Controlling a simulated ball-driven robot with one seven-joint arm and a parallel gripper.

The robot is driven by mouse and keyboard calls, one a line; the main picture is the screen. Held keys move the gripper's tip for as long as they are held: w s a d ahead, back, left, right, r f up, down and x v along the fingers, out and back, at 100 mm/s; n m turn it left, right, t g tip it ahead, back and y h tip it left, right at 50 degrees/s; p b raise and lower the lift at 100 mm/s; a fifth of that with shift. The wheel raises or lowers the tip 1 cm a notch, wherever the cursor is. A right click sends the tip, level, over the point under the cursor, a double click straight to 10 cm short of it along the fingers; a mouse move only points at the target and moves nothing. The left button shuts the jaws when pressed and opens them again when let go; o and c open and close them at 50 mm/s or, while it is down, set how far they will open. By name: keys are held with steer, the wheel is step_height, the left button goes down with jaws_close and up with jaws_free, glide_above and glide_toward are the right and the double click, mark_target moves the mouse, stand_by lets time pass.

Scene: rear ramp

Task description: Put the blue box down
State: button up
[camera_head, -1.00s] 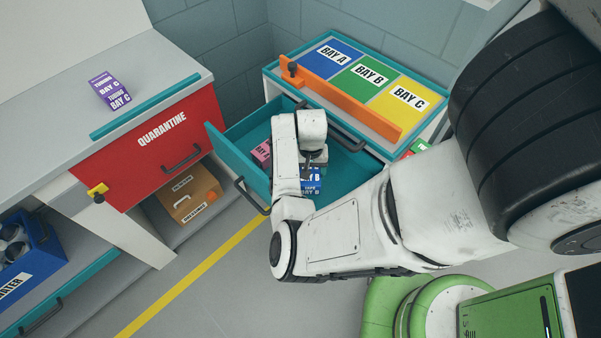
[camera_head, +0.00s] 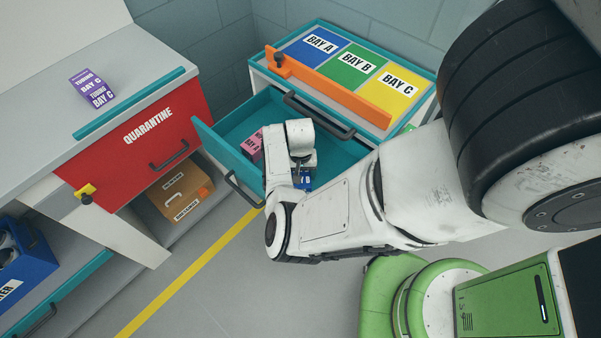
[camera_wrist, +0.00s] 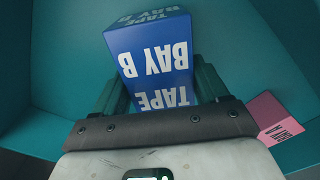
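The blue box (camera_wrist: 155,60), labelled TAPE BAY B, sits between the two fingers of my gripper (camera_wrist: 160,85) in the wrist view. The fingers lie against its sides and look shut on it. In the head view a small part of the blue box (camera_head: 303,183) shows under my wrist, inside the open teal drawer (camera_head: 222,158). My arm hides most of it. Whether its underside touches the drawer floor cannot be told.
A pink box (camera_head: 252,147) lies in the drawer, left of my gripper. An orange bar (camera_head: 335,88) crosses the labelled bay top (camera_head: 330,45) above the drawer. A red quarantine drawer (camera_head: 150,135) is at left, with a purple box (camera_head: 92,88) on its counter.

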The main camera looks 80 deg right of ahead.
steer(key=o, duration=0.5)
steer(key=shift+c, duration=0.2)
steer(key=shift+r, duration=0.1)
step_height(320, 180, up, 12)
steer(key=p, duration=0.1)
steer(key=shift+r, duration=0.1)
